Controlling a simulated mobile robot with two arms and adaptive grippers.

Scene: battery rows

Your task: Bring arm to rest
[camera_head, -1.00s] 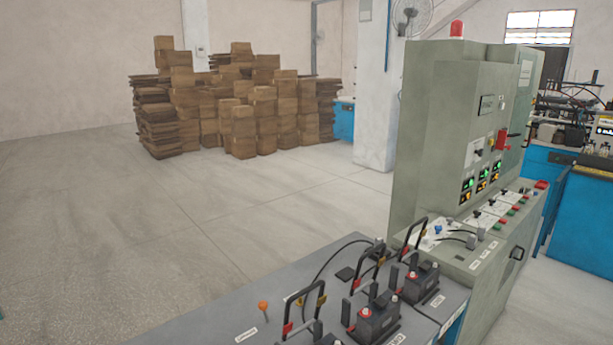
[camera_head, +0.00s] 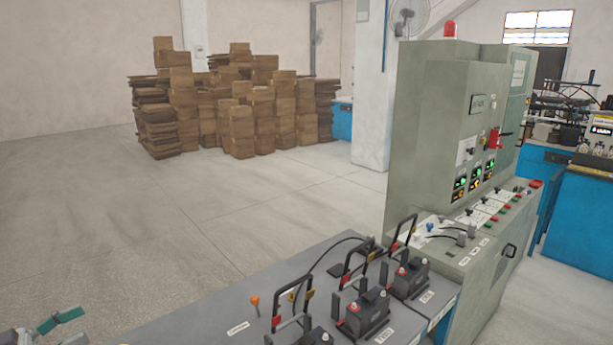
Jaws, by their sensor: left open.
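My left gripper (camera_head: 68,328) shows in the bottom left corner of the head view. Its green-tipped fingers stand apart with nothing between them, and the rest of the gripper is cut off by the frame edge. It is over the floor side, left of the grey bench and apart from it. My right gripper is not in the head view.
The grey bench (camera_head: 215,318) holds several dark batteries (camera_head: 364,312) with black clamp handles and an orange knob (camera_head: 255,301). A green-grey control cabinet (camera_head: 430,130) stands behind it. Cardboard stacks (camera_head: 240,130) stand far back. The floor (camera_head: 120,230) at left is clear.

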